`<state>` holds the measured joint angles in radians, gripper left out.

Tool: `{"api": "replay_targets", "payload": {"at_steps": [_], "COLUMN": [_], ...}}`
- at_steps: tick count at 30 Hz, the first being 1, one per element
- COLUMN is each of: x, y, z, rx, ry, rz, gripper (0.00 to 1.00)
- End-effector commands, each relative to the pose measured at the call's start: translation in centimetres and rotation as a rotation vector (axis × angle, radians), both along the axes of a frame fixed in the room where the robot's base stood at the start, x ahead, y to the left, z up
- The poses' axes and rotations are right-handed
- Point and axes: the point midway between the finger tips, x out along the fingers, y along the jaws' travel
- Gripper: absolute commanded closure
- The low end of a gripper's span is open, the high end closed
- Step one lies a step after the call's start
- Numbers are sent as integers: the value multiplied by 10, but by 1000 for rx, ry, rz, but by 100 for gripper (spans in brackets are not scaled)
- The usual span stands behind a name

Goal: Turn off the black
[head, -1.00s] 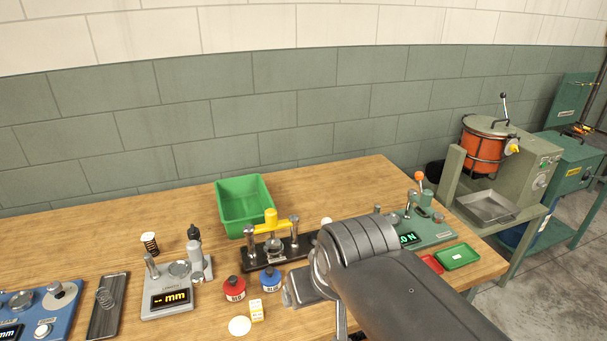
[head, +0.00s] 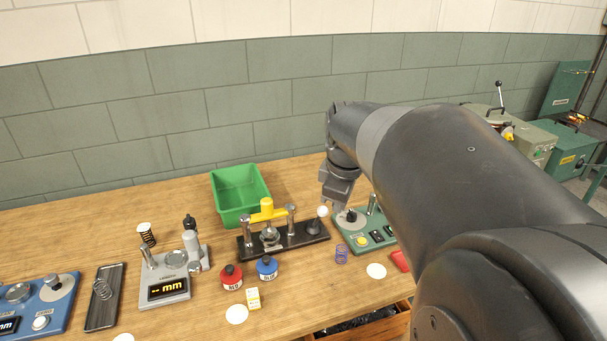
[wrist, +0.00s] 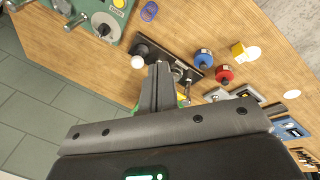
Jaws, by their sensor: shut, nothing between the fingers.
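The black device (head: 297,241) has a long black base, metal posts, a yellow crossbar and a lever with a white ball knob (head: 322,212) at its right end. In the wrist view its black base (wrist: 182,58) and white knob (wrist: 138,62) lie beyond my fingers. My gripper (head: 336,203) is shut and empty, pointing down just above and right of the white knob. In the wrist view the closed fingers (wrist: 158,72) hide part of the device. I cannot tell whether they touch it.
A green bin (head: 240,192) stands behind the device. A green tester (head: 365,232) is to the right, partly behind my arm. A blue spring (head: 341,253) lies near it. A grey gauge (head: 168,280) is left.

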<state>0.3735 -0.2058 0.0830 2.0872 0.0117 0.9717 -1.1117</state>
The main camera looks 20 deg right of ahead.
Motion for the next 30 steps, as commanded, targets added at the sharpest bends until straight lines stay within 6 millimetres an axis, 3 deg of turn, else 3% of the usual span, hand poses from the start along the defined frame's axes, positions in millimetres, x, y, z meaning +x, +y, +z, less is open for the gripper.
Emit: {"api": "replay_targets", "payload": {"at_steps": [9,18,24,30], "x": [50,78,85,86], "y": [-77,-152,-181,-189], "z": [-27,-62,-78,-82], "rx": [-52,-62,-62,-63], "ry": [107,165,177,178], "rz": [315,600,713,746], "gripper": [100,100,100,100]}}
